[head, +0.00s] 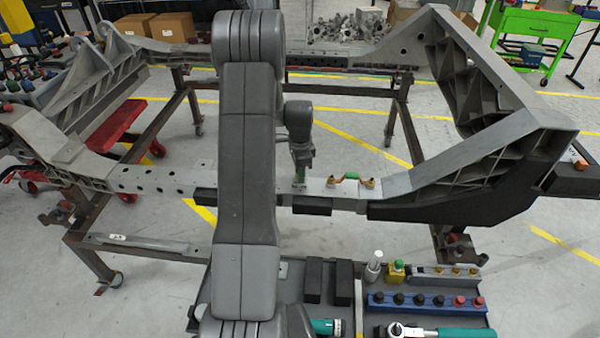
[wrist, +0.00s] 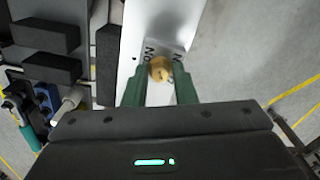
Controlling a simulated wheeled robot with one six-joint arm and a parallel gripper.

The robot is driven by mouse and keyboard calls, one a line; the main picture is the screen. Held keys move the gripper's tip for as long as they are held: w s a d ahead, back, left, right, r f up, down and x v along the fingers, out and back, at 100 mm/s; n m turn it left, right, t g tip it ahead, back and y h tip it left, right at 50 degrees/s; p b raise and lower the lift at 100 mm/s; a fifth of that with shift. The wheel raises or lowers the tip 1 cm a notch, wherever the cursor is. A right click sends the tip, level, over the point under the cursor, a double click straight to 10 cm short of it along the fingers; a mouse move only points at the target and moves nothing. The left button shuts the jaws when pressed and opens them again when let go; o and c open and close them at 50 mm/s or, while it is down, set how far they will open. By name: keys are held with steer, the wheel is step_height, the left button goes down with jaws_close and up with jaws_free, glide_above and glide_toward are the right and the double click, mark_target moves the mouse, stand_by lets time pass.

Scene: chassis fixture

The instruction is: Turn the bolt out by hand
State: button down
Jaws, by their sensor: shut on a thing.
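The bolt (wrist: 160,69) shows a round brass-coloured head on the pale metal rail (wrist: 138,20) in the wrist view. My gripper (wrist: 159,78) has its green fingers on either side of the bolt head and is shut on it. In the head view my gripper (head: 300,178) points down at the near rail (head: 235,181) of the chassis frame, just right of my arm. The bolt itself is not clear in the head view, and its shank is hidden.
Two brass-coloured fittings joined by a green and red piece (head: 350,177) sit on the rail right of my gripper. A tool tray (head: 290,290) below holds black blocks (head: 343,282), a blue rack (head: 425,301) and a ratchet wrench (head: 440,332). My arm hides part of the frame.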

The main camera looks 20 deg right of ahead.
steer(key=n, duration=0.6)
steer(key=shift+n+b, duration=0.3)
steer(key=n, duration=0.4)
steer(key=shift+r+n, duration=0.15)
steer(key=shift+n, duration=0.15)
steer(key=n, duration=0.2)
steer(key=shift+n, duration=0.3)
steer(key=n, duration=0.6)
steer(key=shift+r+b, duration=0.1)
steer(key=shift+b, duration=0.25)
steer(key=n, duration=0.6)
steer(key=shift+r, duration=0.1)
steer(key=c, duration=1.1)
jaws_free()
